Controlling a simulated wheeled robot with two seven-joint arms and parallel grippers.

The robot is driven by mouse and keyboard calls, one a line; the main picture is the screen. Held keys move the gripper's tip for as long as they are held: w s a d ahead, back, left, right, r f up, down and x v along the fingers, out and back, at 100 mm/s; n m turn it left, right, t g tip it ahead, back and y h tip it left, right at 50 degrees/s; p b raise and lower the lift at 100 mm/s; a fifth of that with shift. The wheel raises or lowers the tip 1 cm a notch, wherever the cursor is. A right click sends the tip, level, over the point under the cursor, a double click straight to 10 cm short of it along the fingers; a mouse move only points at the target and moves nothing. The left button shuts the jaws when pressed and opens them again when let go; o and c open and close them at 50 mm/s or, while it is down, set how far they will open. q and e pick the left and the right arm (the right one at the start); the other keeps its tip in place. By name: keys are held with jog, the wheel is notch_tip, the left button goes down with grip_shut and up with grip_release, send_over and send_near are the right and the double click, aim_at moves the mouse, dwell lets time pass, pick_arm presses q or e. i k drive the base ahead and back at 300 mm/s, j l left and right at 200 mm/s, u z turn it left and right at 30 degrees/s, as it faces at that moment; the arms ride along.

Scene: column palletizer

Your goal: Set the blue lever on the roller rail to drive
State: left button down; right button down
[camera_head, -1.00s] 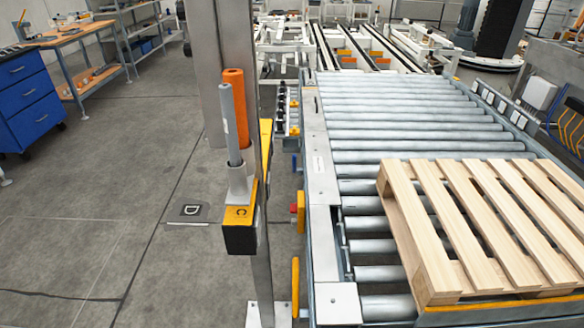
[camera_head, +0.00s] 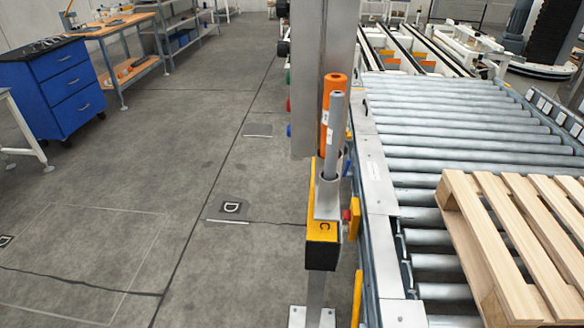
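The roller rail (camera_head: 440,130) runs along the right side, with a pale metal side beam (camera_head: 376,185) on its near left edge. A small blue part (camera_head: 347,166), which may be the blue lever, shows at the beam's outer side, just right of the grey tube. It is mostly hidden behind the tubes and post, so I cannot tell its setting. A red button (camera_head: 346,215) on a yellow box (camera_head: 354,222) sits below it. Neither of my grippers is in view.
A post carries a yellow-black holder (camera_head: 322,245) marked C, with a grey tube (camera_head: 335,130) and an orange tube (camera_head: 333,82), before a wide metal column (camera_head: 308,100). A wooden pallet (camera_head: 500,230) lies on the rollers. Open floor (camera_head: 150,180) lies left; a blue cabinet (camera_head: 55,85) stands beyond.

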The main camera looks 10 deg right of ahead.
aim_at(349, 162)
jog(key=i+j+u, duration=0.85)
jog(key=i+z, duration=0.3)
jog(key=i+j+z, duration=0.15)
jog(key=i+z, duration=0.15)
jog(key=i, duration=0.2)
jog(key=i+j+z, duration=0.25)
jog(key=i, duration=0.15)
jog(key=i+l+z, duration=0.25)
jog(key=i+z, duration=0.15)
jog(key=i+l+z, duration=0.1)
jog(key=i+z, duration=0.65)
jog(key=i+j, duration=0.05)
